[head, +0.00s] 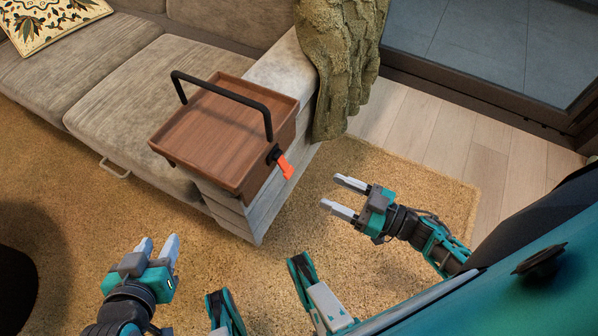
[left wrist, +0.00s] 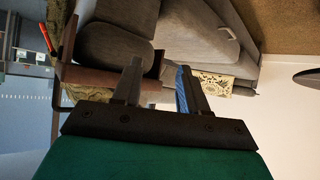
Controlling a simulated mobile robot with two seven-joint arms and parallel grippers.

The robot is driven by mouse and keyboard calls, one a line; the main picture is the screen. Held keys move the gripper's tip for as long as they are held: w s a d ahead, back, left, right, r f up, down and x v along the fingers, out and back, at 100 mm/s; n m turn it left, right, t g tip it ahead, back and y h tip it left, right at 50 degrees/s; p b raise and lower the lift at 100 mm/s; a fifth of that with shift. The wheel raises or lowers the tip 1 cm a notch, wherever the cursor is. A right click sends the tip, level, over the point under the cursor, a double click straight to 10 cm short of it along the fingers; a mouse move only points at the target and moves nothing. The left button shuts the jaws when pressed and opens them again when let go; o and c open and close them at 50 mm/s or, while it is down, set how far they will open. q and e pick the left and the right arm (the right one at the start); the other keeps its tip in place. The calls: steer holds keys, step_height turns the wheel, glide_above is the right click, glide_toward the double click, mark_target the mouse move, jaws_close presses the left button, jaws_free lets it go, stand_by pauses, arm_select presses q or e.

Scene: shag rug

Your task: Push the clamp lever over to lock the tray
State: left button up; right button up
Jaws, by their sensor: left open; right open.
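A brown wooden tray (head: 215,130) with a black arched handle (head: 222,92) sits on the sofa's armrest end. An orange clamp lever (head: 285,167) on a black mount is at the tray's right side, pointing down and outward. In the left wrist view the tray (left wrist: 98,78) shows edge-on, with the orange lever (left wrist: 45,37) at the upper left. My right gripper (head: 338,195) is open and empty, to the lower right of the lever and apart from it. My left gripper (head: 158,248) is open and empty, below the tray at the lower left; its fingers (left wrist: 158,85) show in the wrist view.
The grey sofa (head: 110,85) stands behind the tray, with a green knitted throw (head: 340,60) over its armrest. A patterned cushion (head: 45,22) lies at the far left. The shag rug (head: 300,215) between my grippers and the sofa is clear.

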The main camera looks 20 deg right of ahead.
mark_target(290, 172)
steer(key=b+x, duration=0.1)
steer(key=x, duration=0.9)
steer(key=shift+b, duration=0.35)
